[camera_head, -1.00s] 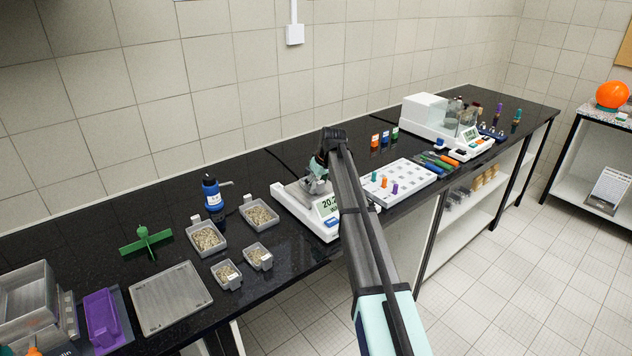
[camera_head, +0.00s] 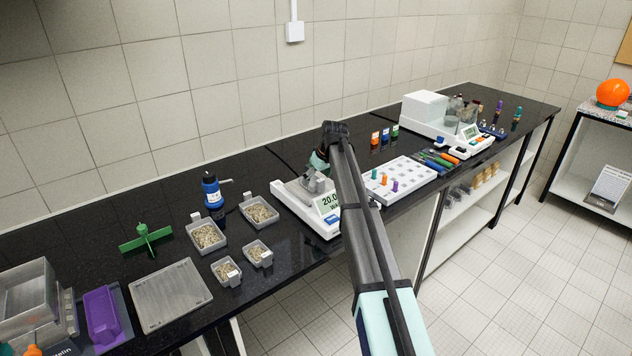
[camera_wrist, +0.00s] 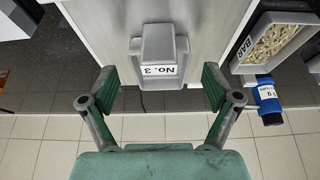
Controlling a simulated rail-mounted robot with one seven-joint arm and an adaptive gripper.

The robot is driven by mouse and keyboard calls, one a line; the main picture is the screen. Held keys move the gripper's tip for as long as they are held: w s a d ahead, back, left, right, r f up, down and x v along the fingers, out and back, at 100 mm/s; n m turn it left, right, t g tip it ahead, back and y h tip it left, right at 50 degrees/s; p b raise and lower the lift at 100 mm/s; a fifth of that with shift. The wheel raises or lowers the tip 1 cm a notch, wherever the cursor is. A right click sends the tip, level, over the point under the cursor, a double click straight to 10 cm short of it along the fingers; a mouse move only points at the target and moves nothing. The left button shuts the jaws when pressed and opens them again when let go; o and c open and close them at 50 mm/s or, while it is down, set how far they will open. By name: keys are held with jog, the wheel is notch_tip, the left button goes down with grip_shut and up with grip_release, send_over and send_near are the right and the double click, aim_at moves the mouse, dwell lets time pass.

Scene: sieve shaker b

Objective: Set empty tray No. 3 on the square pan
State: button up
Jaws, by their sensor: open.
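Tray No. 3 (camera_wrist: 160,62) is a small grey tray with a white "No. 3" label, upside down in the wrist view. It appears empty and rests on the pale square pan (camera_wrist: 98,22). In the head view the tray (camera_head: 319,184) sits on the pan of the white balance (camera_head: 290,196), partly hidden by my arm. The balance display (camera_head: 328,203) reads about 20.0. My gripper (camera_wrist: 159,80) is open, with its fingers apart on either side of the tray's labelled end and not touching it. It also shows small in the head view (camera_head: 319,162).
Left of the balance stand several trays of grains (camera_head: 207,236), a blue bottle (camera_head: 212,195), a green cross-shaped part (camera_head: 146,240) and a flat grey tray (camera_head: 171,296). A white rack with coloured vials (camera_head: 400,180) stands close on the right.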

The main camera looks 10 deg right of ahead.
jog(key=b+v, duration=0.2)
jog(key=v, duration=0.8)
jog(key=shift+s+r, duration=0.15)
jog(key=shift+r, duration=0.25)
